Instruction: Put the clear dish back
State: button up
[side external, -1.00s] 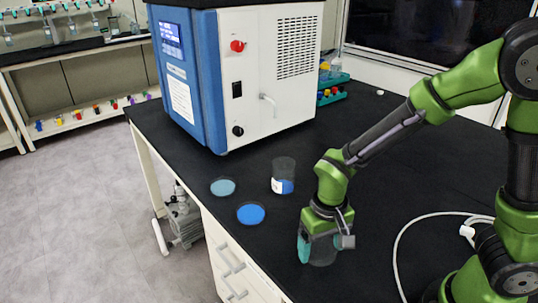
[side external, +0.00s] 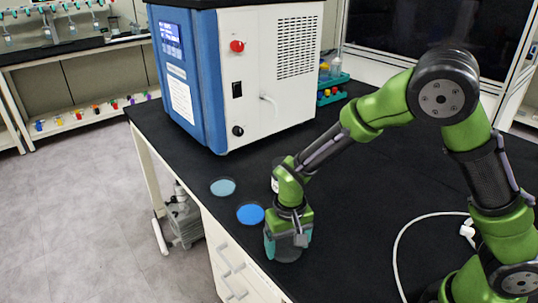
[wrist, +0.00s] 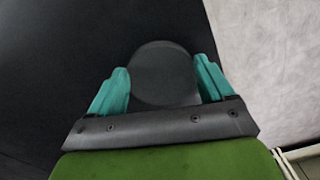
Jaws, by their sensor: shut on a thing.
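My gripper (side external: 287,247) is at the near left part of the black bench, with its teal fingers pointing down. It is shut on the clear dish (side external: 289,254), a see-through round vessel that looks dark grey against the bench. In the wrist view the dish (wrist: 165,70) sits between the two fingers of my gripper (wrist: 165,85), with its round outline facing the camera. I cannot tell whether its base touches the bench. A blue round dish (side external: 250,214) lies just left of and behind my gripper. A pale blue round dish (side external: 222,187) lies farther back.
A beaker (side external: 275,183) is mostly hidden behind my arm. The blue and white freeze dryer (side external: 267,90) stands at the back. The bench's left edge is close to my gripper. A white cable (side external: 402,240) lies at right; the bench middle is clear.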

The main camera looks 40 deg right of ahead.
aim_at(287, 251)
jog(key=shift+f, duration=0.1)
jog(key=o, duration=0.9)
jog(key=shift+f, duration=0.1)
notch_tip(287, 251, up, 12)
jog(key=s+d+r+t+y, duration=0.2)
jog(key=s+d+r+t, duration=0.5)
jog(key=s+d+r, duration=0.3)
notch_tip(287, 251, up, 2)
jog(key=s, duration=0.3)
jog(key=shift+w+r, duration=0.1)
jog(key=shift+r, duration=0.05)
